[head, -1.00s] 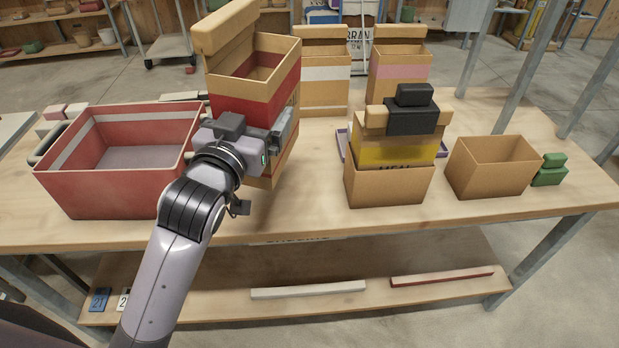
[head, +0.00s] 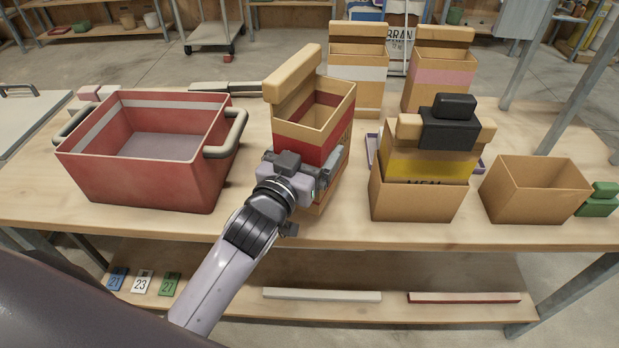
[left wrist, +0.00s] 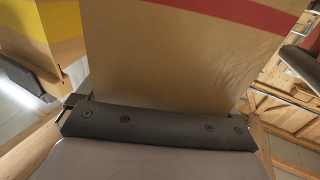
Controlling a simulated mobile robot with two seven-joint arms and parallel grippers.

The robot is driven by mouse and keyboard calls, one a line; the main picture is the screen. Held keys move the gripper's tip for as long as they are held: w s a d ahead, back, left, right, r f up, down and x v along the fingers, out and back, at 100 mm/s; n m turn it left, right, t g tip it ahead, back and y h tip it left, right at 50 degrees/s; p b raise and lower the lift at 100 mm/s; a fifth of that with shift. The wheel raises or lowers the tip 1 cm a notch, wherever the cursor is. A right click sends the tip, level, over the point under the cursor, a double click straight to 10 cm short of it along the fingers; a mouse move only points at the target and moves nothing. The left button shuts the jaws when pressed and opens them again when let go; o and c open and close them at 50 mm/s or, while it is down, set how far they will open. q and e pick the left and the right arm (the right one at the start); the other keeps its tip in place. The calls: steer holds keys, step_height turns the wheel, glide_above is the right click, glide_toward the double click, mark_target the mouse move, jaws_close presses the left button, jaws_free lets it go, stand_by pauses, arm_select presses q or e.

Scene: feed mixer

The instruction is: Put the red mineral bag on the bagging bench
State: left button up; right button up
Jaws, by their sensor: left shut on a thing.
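The red mineral bag (head: 310,144) is an open-topped brown bag with a red band and a rolled tan top edge. It stands upright in the middle of the head view. My left gripper (head: 303,178) is shut on its near side. In the left wrist view the bag (left wrist: 190,60) fills the space beyond the gripper (left wrist: 155,122). The bagging bench (head: 255,225) is the wooden table under it. The bag's underside is mostly hidden by the gripper, so I cannot tell whether it touches the top. My right gripper is out of view.
A red tub (head: 140,180) with grey handles stands left of the bag. A brown box with a yellow-banded bag (head: 425,168) stands to the right, beside an empty brown box (head: 535,190). White-banded (head: 357,73) and pink-banded (head: 440,77) bags stand behind.

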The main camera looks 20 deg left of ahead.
arm_select(q)
steer(key=shift+f+b, duration=0.45)
steer(key=shift+f, duration=2.75)
steer(key=shift+f, duration=0.2)
steer(key=o, duration=1.7)
steer(key=shift+r, duration=0.1)
